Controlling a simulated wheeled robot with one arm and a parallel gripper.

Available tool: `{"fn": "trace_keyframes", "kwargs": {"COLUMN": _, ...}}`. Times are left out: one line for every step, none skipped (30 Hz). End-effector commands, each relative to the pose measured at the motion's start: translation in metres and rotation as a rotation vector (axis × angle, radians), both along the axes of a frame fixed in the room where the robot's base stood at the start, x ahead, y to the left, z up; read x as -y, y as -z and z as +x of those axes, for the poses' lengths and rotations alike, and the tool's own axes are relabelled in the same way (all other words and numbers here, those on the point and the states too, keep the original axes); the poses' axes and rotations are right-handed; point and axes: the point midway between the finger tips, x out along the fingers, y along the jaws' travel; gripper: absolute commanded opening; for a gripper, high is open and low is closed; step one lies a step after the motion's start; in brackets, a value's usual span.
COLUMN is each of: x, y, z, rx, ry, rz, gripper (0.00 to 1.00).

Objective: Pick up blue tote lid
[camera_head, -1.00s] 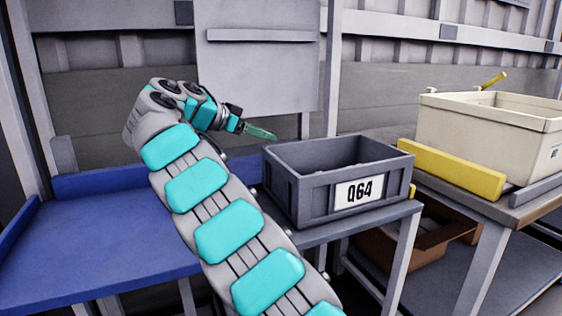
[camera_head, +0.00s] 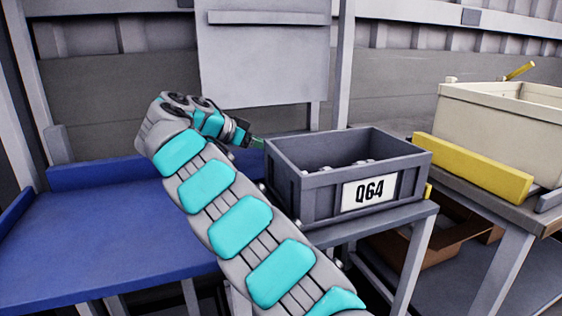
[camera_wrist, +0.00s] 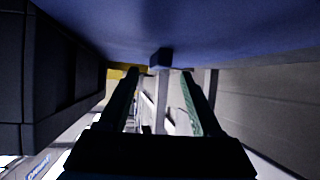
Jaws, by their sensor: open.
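I cannot make out a separate blue tote lid. The blue parts in the head view are a broad blue work surface (camera_head: 100,245) with raised blue edges at its back and left. Blue also fills the top of the wrist view (camera_wrist: 225,25), with a small dark blue block (camera_wrist: 160,57) at its edge. My gripper (camera_head: 258,142) is beside the left back corner of the grey tote, its tips partly hidden. In the wrist view my gripper (camera_wrist: 160,88) is open, with green-lined fingers and nothing seen held between them.
The grey tote (camera_head: 318,200), marked Q64, stands on a grey stand and holds some small pale items. It also shows in the wrist view (camera_wrist: 50,75). A yellow bar (camera_head: 470,168) and a cream bin (camera_head: 495,115) are at right. A brown box (camera_head: 440,245) sits below.

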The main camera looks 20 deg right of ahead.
Motion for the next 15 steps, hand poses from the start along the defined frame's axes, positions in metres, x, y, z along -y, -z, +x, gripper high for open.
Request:
{"fn": "trace_keyframes", "kwargs": {"x": 0.004, "y": 0.000, "z": -0.001, "rx": 0.000, "ry": 0.002, "rz": -0.003, "gripper": 0.66}}
{"fn": "trace_keyframes", "kwargs": {"x": 0.006, "y": 0.002, "z": -0.001, "rx": 0.001, "ry": 0.000, "rz": -0.003, "gripper": 0.66}}
{"fn": "trace_keyframes", "kwargs": {"x": 0.009, "y": 0.004, "z": -0.002, "rx": 0.002, "ry": 0.001, "rz": -0.003, "gripper": 0.66}}
{"fn": "trace_keyframes", "kwargs": {"x": 0.013, "y": 0.006, "z": -0.001, "rx": 0.001, "ry": 0.001, "rz": -0.002, "gripper": 0.66}}
{"fn": "trace_keyframes", "kwargs": {"x": 0.016, "y": 0.008, "z": 0.000, "rx": -0.001, "ry": 0.002, "rz": -0.002, "gripper": 0.66}}
{"fn": "trace_keyframes", "kwargs": {"x": 0.019, "y": 0.010, "z": 0.000, "rx": -0.001, "ry": 0.002, "rz": -0.002, "gripper": 0.66}}
{"fn": "trace_keyframes", "kwargs": {"x": 0.021, "y": 0.011, "z": 0.001, "rx": 0.000, "ry": 0.001, "rz": -0.002, "gripper": 0.66}}
{"fn": "trace_keyframes", "kwargs": {"x": 0.023, "y": 0.012, "z": 0.002, "rx": 0.001, "ry": -0.001, "rz": -0.002, "gripper": 0.66}}
{"fn": "trace_keyframes", "kwargs": {"x": 0.025, "y": 0.013, "z": 0.003, "rx": 0.001, "ry": -0.002, "rz": -0.001, "gripper": 0.66}}
{"fn": "trace_keyframes", "kwargs": {"x": 0.026, "y": 0.014, "z": 0.003, "rx": 0.002, "ry": -0.003, "rz": -0.001, "gripper": 0.66}}
{"fn": "trace_keyframes", "kwargs": {"x": 0.027, "y": 0.015, "z": 0.003, "rx": 0.003, "ry": -0.003, "rz": 0.000, "gripper": 0.66}}
{"fn": "trace_keyframes", "kwargs": {"x": 0.027, "y": 0.016, "z": 0.003, "rx": 0.002, "ry": -0.004, "rz": 0.000, "gripper": 0.66}}
{"fn": "trace_keyframes", "kwargs": {"x": 0.027, "y": 0.016, "z": 0.004, "rx": 0.002, "ry": -0.004, "rz": 0.000, "gripper": 0.66}}
{"fn": "trace_keyframes", "kwargs": {"x": 0.027, "y": 0.016, "z": 0.004, "rx": 0.003, "ry": -0.003, "rz": 0.001, "gripper": 0.66}}
{"fn": "trace_keyframes", "kwargs": {"x": 0.027, "y": 0.016, "z": 0.004, "rx": 0.003, "ry": -0.003, "rz": 0.001, "gripper": 0.66}}
